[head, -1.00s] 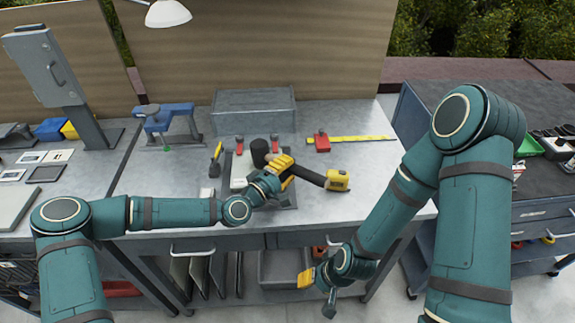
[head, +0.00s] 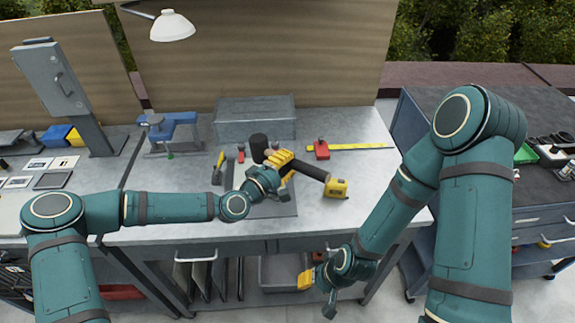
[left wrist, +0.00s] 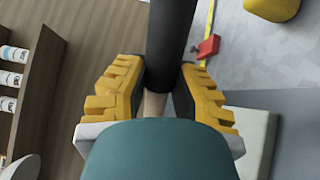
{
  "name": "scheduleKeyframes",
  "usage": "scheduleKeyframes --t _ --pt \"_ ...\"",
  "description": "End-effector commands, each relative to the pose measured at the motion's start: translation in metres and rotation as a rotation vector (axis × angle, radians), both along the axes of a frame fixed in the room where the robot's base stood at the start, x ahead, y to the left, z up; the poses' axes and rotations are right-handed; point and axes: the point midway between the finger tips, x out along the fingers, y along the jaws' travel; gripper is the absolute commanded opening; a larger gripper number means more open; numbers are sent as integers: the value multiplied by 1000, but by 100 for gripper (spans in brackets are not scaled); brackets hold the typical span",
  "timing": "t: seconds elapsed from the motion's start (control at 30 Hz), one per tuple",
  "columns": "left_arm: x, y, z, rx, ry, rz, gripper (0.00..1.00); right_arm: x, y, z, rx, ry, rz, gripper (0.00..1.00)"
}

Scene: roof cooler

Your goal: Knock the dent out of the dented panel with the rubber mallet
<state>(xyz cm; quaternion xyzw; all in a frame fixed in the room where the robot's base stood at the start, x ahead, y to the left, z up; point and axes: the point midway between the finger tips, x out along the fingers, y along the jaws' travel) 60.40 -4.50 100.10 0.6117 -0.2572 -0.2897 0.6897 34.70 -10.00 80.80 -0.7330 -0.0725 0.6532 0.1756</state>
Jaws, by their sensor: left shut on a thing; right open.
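My left gripper (head: 283,162) is shut on the rubber mallet. The mallet's thick black head (head: 258,145) shows to the left of the fingers, and its black handle (head: 312,171) slants down to the right. In the left wrist view the black handle (left wrist: 171,40) passes between the yellow fingers (left wrist: 153,90). Below it on the bench is a grey plate (head: 275,209), apparently the dented panel or its base, mostly covered by my gripper and forearm. No dent can be made out. My right gripper (head: 316,283) is open and empty, low in front of the bench.
A yellow tape measure (head: 338,188) stands near the handle's end. A grey bin (head: 255,121) and blue vise-like tool (head: 170,130) stand farther back.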

Motion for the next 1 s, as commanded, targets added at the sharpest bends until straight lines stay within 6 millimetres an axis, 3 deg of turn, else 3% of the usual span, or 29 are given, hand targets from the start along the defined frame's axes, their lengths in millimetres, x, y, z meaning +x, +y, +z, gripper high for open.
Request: scheduleKeyframes --t 0.27,0.37,0.83,1.0 --pt "0 0 0 0 -3 0 0 1 0 -1 -1 -2 -3 47" --pt "0 0 0 0 -3 0 0 13 -2 -1 -7 -27 -23 47" --pt "0 0 -73 -1 -2 1 0 -1 0 -72 1 3 6 47" --pt "1 0 -66 -1 -2 1 0 -1 0 -65 1 1 5 47"
